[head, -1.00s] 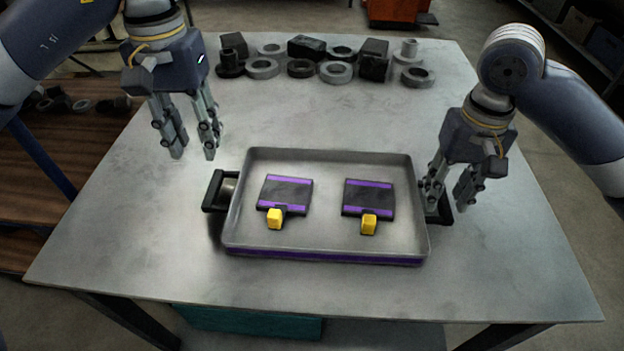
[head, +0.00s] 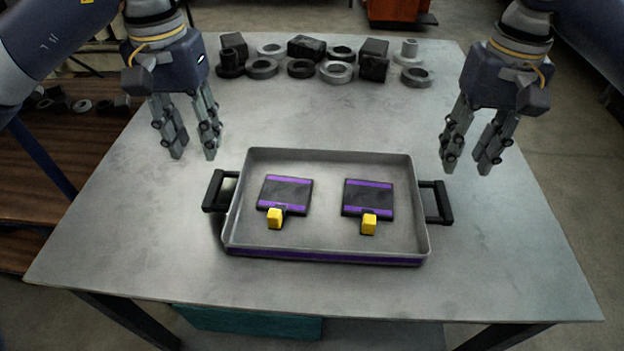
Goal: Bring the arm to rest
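My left gripper (head: 195,156) hangs open and empty over the table, up and left of the metal tray (head: 325,240). My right gripper (head: 467,168) is open and empty, up and right of the tray, apart from its right handle (head: 446,202). The tray's left handle (head: 209,190) is also free. Two dark flat parts with purple stripes and yellow tabs lie in the tray: the left part (head: 287,191) and the right part (head: 368,198).
The tray stands on a grey metal table (head: 130,240). Several dark rings and blocks, among them a ring (head: 336,72), line its back edge. A wooden bench (head: 40,185) stands at the left.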

